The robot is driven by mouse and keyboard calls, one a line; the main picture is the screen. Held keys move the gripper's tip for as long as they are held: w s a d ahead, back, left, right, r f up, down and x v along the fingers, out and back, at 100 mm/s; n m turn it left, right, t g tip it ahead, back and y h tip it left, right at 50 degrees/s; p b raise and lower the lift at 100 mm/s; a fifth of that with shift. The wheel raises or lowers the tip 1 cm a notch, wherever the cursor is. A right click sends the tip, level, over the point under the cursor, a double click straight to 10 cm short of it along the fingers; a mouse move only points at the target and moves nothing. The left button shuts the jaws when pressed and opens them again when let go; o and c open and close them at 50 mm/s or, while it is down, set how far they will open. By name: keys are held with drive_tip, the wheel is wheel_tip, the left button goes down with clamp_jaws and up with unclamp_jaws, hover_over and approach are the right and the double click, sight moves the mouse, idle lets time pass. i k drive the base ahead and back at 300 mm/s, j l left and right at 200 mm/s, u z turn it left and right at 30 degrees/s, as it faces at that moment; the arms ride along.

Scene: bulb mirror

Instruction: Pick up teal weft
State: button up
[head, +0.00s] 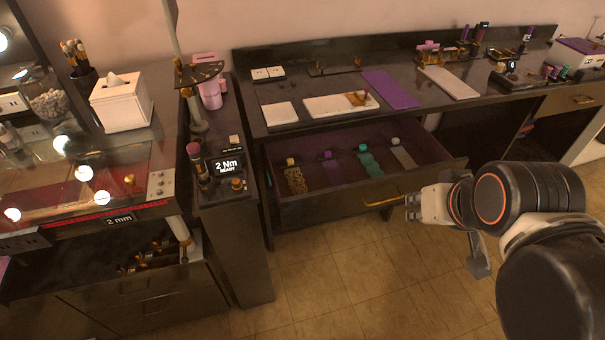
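The teal weft (370,162) is a wavy strip with a small teal cap at its upper end. It lies in the open drawer (330,204) under the dark counter, between a purple strip (333,172) and a grey strip (403,156). My gripper (409,208) comes in from the right, at the drawer's front right by its brass handle, apart from the teal weft. Its fingers are small and seen from the side, so whether they are open or shut is unclear. I see nothing held in it.
A tan patterned strip (296,180) lies at the drawer's left. The counter (270,93) above overhangs the drawer's back. A narrow dark cabinet (237,238) with a "2 Nm READY" display stands to the left. The tiled floor (350,280) in front is clear.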

sight(372, 168)
drive_tip(key=i+l, duration=0.95)
drive_tip(key=l, duration=0.3)
drive_tip(key=i+j+u, duration=0.05)
